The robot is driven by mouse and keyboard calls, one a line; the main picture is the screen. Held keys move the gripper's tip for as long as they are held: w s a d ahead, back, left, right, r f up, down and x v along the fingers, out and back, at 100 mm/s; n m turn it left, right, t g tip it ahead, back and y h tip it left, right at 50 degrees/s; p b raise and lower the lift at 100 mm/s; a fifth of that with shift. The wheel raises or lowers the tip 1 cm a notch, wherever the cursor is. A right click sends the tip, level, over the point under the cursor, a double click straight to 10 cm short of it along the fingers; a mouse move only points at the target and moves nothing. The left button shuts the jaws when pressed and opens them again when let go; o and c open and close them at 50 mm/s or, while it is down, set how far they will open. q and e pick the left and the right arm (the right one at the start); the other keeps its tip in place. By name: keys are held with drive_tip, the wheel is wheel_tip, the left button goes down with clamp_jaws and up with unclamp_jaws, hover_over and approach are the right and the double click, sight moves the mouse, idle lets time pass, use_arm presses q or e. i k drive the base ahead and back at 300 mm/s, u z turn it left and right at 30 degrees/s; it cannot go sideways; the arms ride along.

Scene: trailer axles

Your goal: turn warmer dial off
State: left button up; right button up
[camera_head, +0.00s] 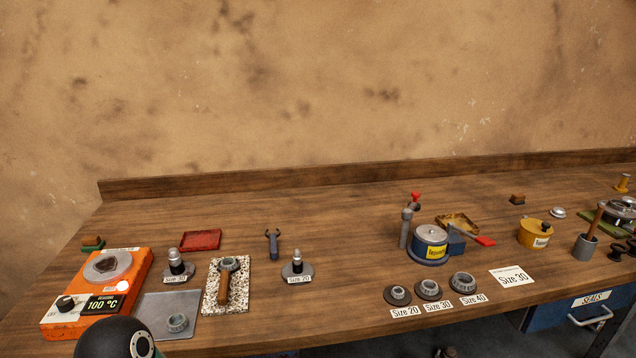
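The orange warmer (133,262) stands at the left end of the workbench. Its black dial (66,304) is on the front left of its sloping top, with a small pale mark; the mark's exact setting is too small to read. The display (103,304) beside the dial reads 100 °C. A round grey plate (107,266) with a dark brown patch is at the warmer's back. A dark rounded part of my arm shows at the bottom edge, just right of the warmer's front. Neither gripper is in view.
A speckled slab (240,272) holds a hammer-like tool (224,290). Size posts (176,267) and a red tray (200,240) stand nearby.

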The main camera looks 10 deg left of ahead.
sight(66, 303)
drive_tip(key=z, duration=1.45)
drive_tip(key=i, duration=0.1)
drive_tip(key=u, duration=3.05)
drive_tip(key=k, duration=0.5)
drive_tip(key=u, duration=0.3)
drive_tip(key=i, duration=0.55)
drive_tip(key=z, duration=0.15)
